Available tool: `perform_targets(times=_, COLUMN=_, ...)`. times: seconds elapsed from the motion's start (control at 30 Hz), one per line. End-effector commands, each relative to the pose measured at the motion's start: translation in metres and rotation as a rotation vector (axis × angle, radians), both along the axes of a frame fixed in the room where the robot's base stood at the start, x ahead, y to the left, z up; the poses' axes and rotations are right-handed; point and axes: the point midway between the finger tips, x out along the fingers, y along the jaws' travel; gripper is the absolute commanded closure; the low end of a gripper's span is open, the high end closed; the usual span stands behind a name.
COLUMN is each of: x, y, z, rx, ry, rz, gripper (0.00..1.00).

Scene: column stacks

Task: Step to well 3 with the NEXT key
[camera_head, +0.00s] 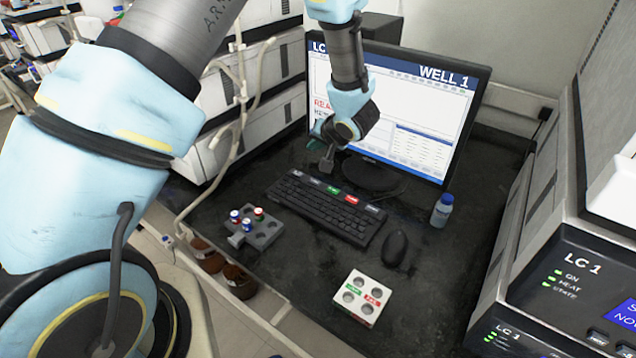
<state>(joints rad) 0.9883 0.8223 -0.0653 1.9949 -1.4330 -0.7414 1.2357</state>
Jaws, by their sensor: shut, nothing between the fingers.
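The monitor (455,110) stands at the back of the dark bench and its header reads "WELL 1". Part of its screen is hidden behind my arm. The black keyboard (320,208) lies in front of it, with a row of labelled keys along its back edge, among them a green one (333,190) and a red one (351,198). The labels are too small to read, so I cannot tell which is the NEXT key. My gripper (327,166) is shut and empty, pointing down above the back left part of the keyboard, apparently clear of the keys.
A mouse (396,248) lies right of the keyboard, with a capped bottle (442,210) behind it. A grey rack (262,234) with several coloured-cap vials stands to the left. A white block with holes (359,297) is in front. The LC 1 instrument (570,300) bounds the right.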

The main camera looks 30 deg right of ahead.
Motion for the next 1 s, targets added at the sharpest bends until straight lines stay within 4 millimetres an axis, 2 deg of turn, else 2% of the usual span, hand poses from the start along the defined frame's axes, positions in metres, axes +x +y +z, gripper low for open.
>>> perform_targets(times=0.57, x=-0.003, y=-0.001, z=-0.008, rx=0.015, ry=-0.004, rz=0.002, gripper=1.00)
perform_targets(times=0.77, x=-0.003, y=-0.001, z=-0.025, rx=0.015, ry=-0.004, rz=0.002, gripper=1.00)
perform_targets(times=1.0, x=-0.003, y=-0.001, z=-0.055, rx=0.014, ry=-0.004, rz=0.001, gripper=1.00)
